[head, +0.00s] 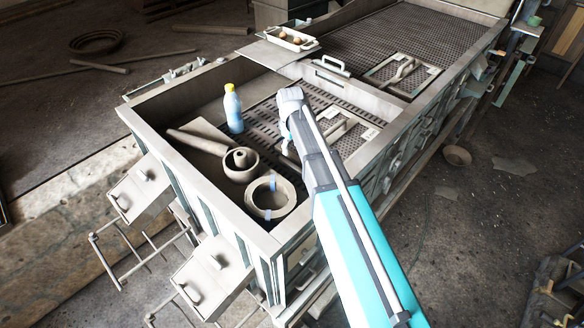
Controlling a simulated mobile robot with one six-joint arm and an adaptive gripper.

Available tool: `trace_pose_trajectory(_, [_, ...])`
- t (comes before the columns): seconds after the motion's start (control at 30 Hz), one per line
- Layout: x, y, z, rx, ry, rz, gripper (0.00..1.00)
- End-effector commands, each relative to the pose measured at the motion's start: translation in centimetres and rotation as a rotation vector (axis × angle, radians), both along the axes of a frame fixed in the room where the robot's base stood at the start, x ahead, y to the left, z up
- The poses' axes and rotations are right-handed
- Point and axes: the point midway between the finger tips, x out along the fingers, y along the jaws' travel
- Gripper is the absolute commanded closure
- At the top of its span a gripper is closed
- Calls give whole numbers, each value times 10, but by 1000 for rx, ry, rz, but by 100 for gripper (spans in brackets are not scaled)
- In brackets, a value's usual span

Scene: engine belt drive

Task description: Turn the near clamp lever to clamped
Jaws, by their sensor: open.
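The near clamp lever (335,128) seems to be the pale handle on the near framed plate (362,132) inside the long metal bin. My arm covers part of that plate, and I cannot tell from here how far the lever is turned. A similar far lever (404,70) sits on another framed plate (428,78) farther back. My gripper (291,148) hangs below the wrist, just left of the near plate. It is small in the picture and partly hidden by my arm. It is open, with nothing visible in it. It looks apart from the lever.
In the bin's near part stand a blue bottle with yellow cap (233,108), a grey cup-like part (240,164) and a ring (271,196) with blue tape. A tray (291,39) with round items rests on a cross board. The bin's raised walls (180,204) surround these.

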Motion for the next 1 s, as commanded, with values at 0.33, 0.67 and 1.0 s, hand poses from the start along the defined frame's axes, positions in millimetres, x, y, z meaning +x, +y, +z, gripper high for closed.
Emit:
trace_pose_trajectory(0.33, [0, -1, -31, 0, 0, -1, 37])
trace_pose_trajectory(0.67, [0, -1, -56, 0, 0, -1, 37])
trace_pose_trajectory(1.0, [0, -2, -78, 0, 0, -2, 37])
